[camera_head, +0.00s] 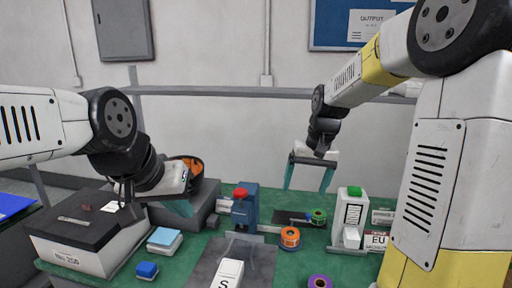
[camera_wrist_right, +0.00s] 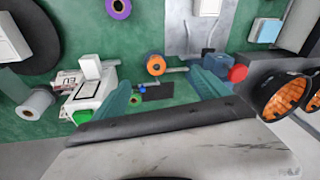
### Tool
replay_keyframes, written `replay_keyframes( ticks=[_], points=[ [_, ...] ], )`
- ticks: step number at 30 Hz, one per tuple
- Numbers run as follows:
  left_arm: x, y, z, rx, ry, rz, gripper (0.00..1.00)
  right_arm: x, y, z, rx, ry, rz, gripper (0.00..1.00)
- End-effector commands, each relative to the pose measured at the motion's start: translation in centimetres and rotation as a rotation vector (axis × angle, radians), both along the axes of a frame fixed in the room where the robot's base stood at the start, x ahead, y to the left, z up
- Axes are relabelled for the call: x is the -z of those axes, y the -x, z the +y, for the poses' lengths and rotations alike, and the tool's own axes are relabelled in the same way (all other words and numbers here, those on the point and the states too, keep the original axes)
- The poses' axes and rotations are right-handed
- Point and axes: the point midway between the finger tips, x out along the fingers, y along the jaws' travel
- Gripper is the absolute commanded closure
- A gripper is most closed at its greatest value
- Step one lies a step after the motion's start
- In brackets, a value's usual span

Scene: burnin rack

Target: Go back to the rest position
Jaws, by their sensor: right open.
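My right gripper (camera_head: 307,188) hangs above the back of the green table, right of its middle, with its two teal fingers spread apart and nothing between them. In the right wrist view, the open fingers (camera_wrist_right: 162,92) frame the green surface and a small dark plate (camera_wrist_right: 158,91) below. My left gripper (camera_head: 160,203) is at the left, over the area between the dark-topped box and the blue device. One teal finger shows; the other side is hard to make out, so its opening is unclear.
A blue device with a red knob (camera_head: 244,211) stands mid-table. A white box with a green top (camera_head: 353,208), an orange roll (camera_head: 290,237), a green roll (camera_head: 318,217) and a purple roll (camera_head: 319,282) are to the right. A dark-topped box (camera_head: 78,256) and orange-lined bowl (camera_head: 193,164) are left.

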Motion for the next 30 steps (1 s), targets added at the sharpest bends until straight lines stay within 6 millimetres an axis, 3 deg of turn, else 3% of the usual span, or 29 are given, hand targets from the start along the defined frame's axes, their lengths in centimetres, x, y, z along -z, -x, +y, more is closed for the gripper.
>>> replay_keyframes(
  ticks=[3, 9, 18, 24, 30],
  points=[
    [0.0, 0.0, 0.0, 0.0, 0.0, 0.0, 1.0, -2.6, 3.3, -0.2, -0.003, -0.018, -0.066, 0.14],
    [0.0, 0.0, 0.0, 0.0, 0.0, 0.0, 1.0, -5.4, 8.7, -0.4, -0.012, -0.038, -0.168, 0.14],
    [0.0, 0.0, 0.0, 0.0, 0.0, 0.0, 1.0, -6.7, 16.5, -0.3, -0.024, -0.046, -0.316, 0.14],
    [0.0, 0.0, 0.0, 0.0, 0.0, 0.0, 1.0, -6.3, 19.3, -0.3, -0.029, -0.043, -0.374, 0.14],
    [0.0, 0.0, 0.0, 0.0, 0.0, 0.0, 1.0, -6.1, 19.9, -0.2, -0.03, -0.042, -0.387, 0.14]
  ],
)
